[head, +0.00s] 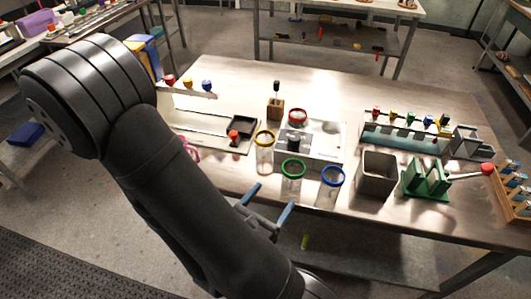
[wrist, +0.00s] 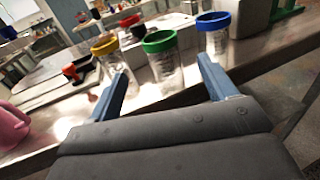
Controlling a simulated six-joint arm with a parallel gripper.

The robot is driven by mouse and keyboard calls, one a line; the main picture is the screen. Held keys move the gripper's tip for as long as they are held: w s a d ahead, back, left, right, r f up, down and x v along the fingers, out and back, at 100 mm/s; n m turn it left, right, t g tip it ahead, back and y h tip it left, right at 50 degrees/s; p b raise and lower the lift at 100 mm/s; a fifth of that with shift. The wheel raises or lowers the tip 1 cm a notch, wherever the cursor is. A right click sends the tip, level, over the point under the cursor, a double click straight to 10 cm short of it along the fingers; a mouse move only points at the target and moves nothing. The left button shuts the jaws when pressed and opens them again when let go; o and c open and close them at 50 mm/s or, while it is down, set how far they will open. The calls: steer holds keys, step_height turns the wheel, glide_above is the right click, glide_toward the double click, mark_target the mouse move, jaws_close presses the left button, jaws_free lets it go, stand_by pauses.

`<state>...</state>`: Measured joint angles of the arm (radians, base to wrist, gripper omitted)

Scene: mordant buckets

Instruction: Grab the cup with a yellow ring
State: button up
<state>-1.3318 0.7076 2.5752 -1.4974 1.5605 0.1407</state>
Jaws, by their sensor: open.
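The cup with a yellow ring (head: 264,152) is a clear cup standing upright on the table, left of the other ringed cups. It also shows in the wrist view (wrist: 107,62), beyond the left finger, its lower part partly hidden by that finger. A clear cup with a green ring (head: 292,180) stands to its right and nearer the table's front edge; in the wrist view it (wrist: 163,62) lies between the fingers. A cup with a blue ring (head: 329,188) stands farther right. My gripper (head: 272,196) is open and empty, in front of the cups, apart from them.
A cup with a red ring (head: 298,116) is behind, by a grey device. A grey bin (head: 377,174) and a green rack (head: 424,182) stand right of the cups. A pink object (wrist: 10,127) is at the left. A black tray (head: 238,133) lies behind the yellow-ringed cup.

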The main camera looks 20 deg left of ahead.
glide_toward(259, 144)
steer(key=v, duration=0.4)
steer(key=x, duration=1.7)
steer(key=shift+f, duration=0.1)
steer(key=c, duration=1.1)
